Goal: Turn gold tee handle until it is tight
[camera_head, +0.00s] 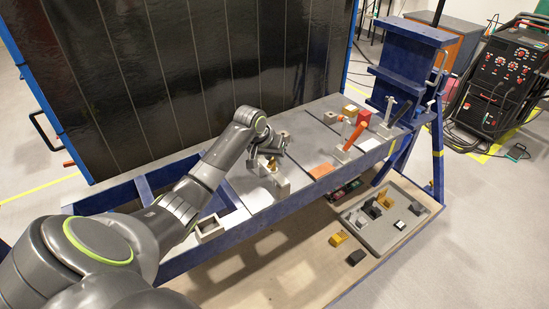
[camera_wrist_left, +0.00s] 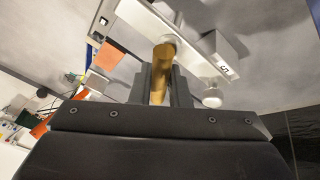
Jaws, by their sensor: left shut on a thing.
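The gold tee handle (camera_wrist_left: 161,62) shows in the left wrist view as a gold bar between my two dark fingers. My left gripper (camera_wrist_left: 160,88) is shut on it. In the head view my left gripper (camera_head: 275,148) reaches over a grey metal fixture (camera_head: 281,187) on the blue bench, and the wrist and fingers hide most of the handle there. In the left wrist view a pale bracket (camera_wrist_left: 222,50) and a rounded white knob (camera_wrist_left: 212,97) lie just beyond the fingers. How tight the handle is cannot be seen. My right gripper is not in view.
The blue bench (camera_head: 265,218) carries an orange lever (camera_head: 353,136), an orange plate (camera_head: 322,170), and red and yellow blocks (camera_head: 350,110) to the right. A dark panel (camera_head: 220,70) stands behind. A grey tray (camera_head: 402,237) with loose parts lies on the lower board.

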